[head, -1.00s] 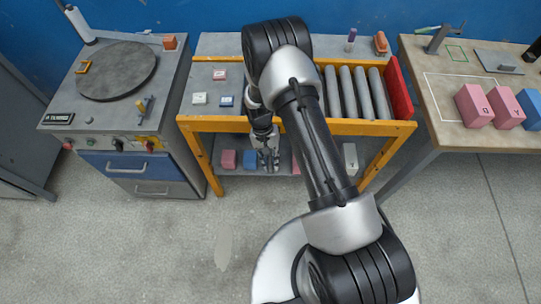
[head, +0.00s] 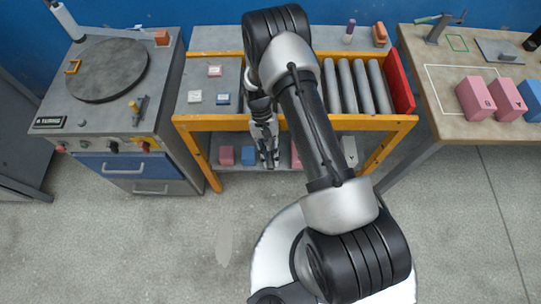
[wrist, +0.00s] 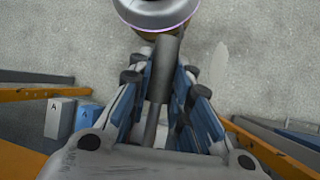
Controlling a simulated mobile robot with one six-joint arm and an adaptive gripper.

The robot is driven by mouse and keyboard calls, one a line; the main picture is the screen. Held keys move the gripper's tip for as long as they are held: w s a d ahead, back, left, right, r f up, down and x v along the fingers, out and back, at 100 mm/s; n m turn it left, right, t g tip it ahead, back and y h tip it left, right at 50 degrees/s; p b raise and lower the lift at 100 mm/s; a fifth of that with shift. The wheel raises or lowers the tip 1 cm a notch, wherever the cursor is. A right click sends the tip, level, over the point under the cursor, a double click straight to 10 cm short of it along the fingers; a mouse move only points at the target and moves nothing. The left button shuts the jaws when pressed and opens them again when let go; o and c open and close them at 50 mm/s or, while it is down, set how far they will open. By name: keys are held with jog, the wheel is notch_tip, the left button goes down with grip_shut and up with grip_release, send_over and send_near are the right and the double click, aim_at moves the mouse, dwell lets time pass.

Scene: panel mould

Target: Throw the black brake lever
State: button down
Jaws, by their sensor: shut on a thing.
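My gripper (head: 266,150) is in front of the yellow-framed roller table (head: 215,123), pointing down past its front rail. In the wrist view its blue-padded fingers (wrist: 172,85) are closed around the brake lever (wrist: 166,60), a dark grey rod with a thicker cylindrical grip. The grip sticks out beyond the fingers, toward my white base. The lever's lower end and its mount are hidden by the gripper, and in the head view the lever cannot be made out.
The table top carries small labelled tiles (head: 223,99), grey rollers (head: 362,88) and a red end plate (head: 398,84). Blocks, including a pink one (head: 226,155), sit on its lower shelf. A turntable cabinet (head: 107,70) stands left, a workbench (head: 440,125) right. The floor in front is clear.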

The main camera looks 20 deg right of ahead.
jog(key=c, duration=1.4)
grip_release()
jog(key=shift+c, duration=0.2)
jog(key=v, duration=1.2)
